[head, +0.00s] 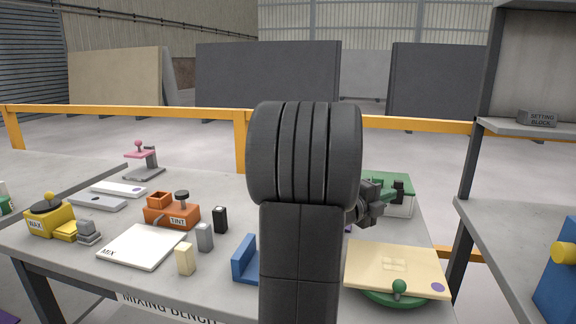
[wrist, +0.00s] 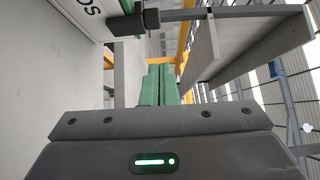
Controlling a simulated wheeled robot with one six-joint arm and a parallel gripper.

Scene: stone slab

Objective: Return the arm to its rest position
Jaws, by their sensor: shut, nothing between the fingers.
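My arm rises through the middle of the head view and hides part of the bench behind it. My gripper (head: 376,196) shows just right of the arm, above the bench and in front of a green-and-white box (head: 400,205). In the wrist view its two green fingers (wrist: 159,72) lie together, shut and empty. I cannot tell the exact gap between gripper and box.
The grey bench (head: 60,168) holds an orange TINT unit (head: 172,213), a yellow WAX unit (head: 50,218), a white MIX board (head: 140,246), a blue bracket (head: 245,258) and a cream board (head: 398,268). A grey shelf rack (head: 520,205) stands at right.

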